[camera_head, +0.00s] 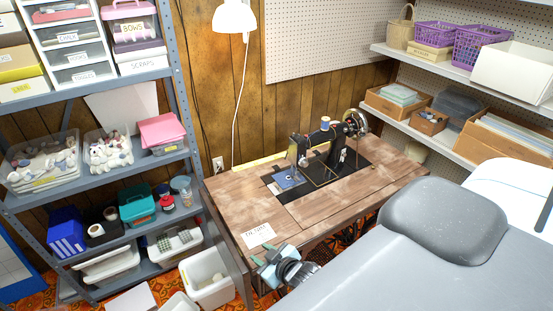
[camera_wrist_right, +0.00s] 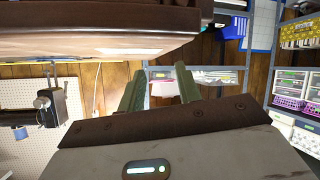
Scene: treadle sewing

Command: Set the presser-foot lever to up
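The black sewing machine (camera_head: 325,140) stands upright on the wooden treadle table (camera_head: 245,200) against the panelled wall. Its needle end (camera_head: 293,150) is on the left, above a piece of blue cloth (camera_head: 287,180). The presser-foot lever is too small to tell at that end. My right gripper (camera_head: 266,262) is at the near left edge of the table, well apart from the machine. In the right wrist view its two fingers (camera_wrist_right: 159,78) stand apart with nothing between them. That view also shows the machine (camera_wrist_right: 55,103) at the left. My left gripper is not in view.
A white paper label (camera_head: 258,235) lies on the table's near left corner. A metal shelf unit (camera_head: 100,190) with bins stands at the left. White wall shelves (camera_head: 440,65) with baskets and boxes are at the right. The table's left part is mostly clear.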

